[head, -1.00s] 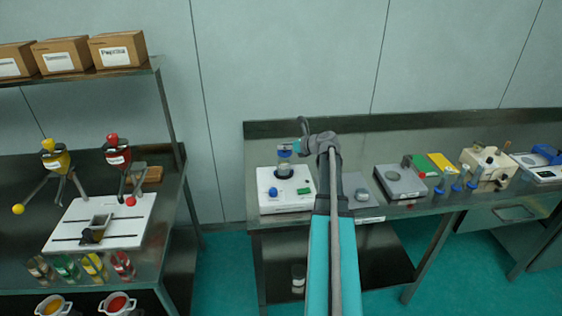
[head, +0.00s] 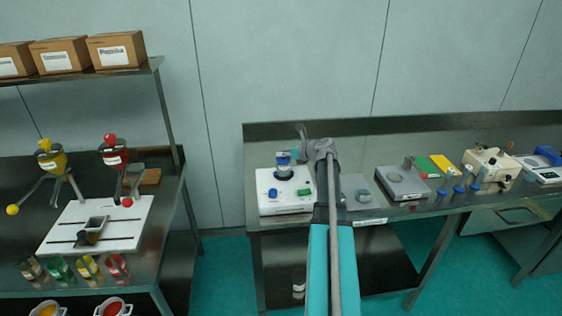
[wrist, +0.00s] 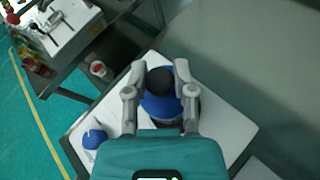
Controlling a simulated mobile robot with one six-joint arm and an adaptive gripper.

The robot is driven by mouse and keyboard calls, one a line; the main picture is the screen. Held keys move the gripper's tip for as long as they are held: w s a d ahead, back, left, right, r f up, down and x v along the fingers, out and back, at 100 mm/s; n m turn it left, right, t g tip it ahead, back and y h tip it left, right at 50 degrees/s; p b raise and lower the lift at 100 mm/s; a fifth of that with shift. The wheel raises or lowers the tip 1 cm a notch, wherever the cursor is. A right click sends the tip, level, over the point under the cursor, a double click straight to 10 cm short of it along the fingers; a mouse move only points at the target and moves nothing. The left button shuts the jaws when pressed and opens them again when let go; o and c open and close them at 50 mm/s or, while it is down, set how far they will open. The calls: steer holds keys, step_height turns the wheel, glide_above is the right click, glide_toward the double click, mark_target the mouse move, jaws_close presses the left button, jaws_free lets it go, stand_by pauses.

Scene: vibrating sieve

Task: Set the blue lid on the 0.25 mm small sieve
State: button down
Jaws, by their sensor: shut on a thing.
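The blue lid (head: 283,157) is at the top of the small clear sieve stack (head: 285,171) on the white sieve shaker (head: 270,206). In the wrist view the blue lid (wrist: 160,107) has a dark round knob, and my gripper (wrist: 160,72) is shut on it with one finger on each side. The lid hides most of the sieve below it there. My gripper (head: 297,152) also shows small in the head view, partly hidden behind my arm. I cannot tell whether the lid touches the sieve rim. The sieve's size label is not legible.
The wall is close behind. A separate shelf unit stands left.

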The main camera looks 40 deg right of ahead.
steer(key=shift+f, duration=0.45)
steer(key=shift+f+b, duration=0.1)
steer(key=shift+b, duration=0.2)
steer(key=shift+c, duration=2.2)
jaws_free()
steer(key=p+v, duration=0.4)
steer(key=v, duration=0.8)
steer(key=shift+p, duration=0.4)
steer(key=shift+a, duration=0.15)
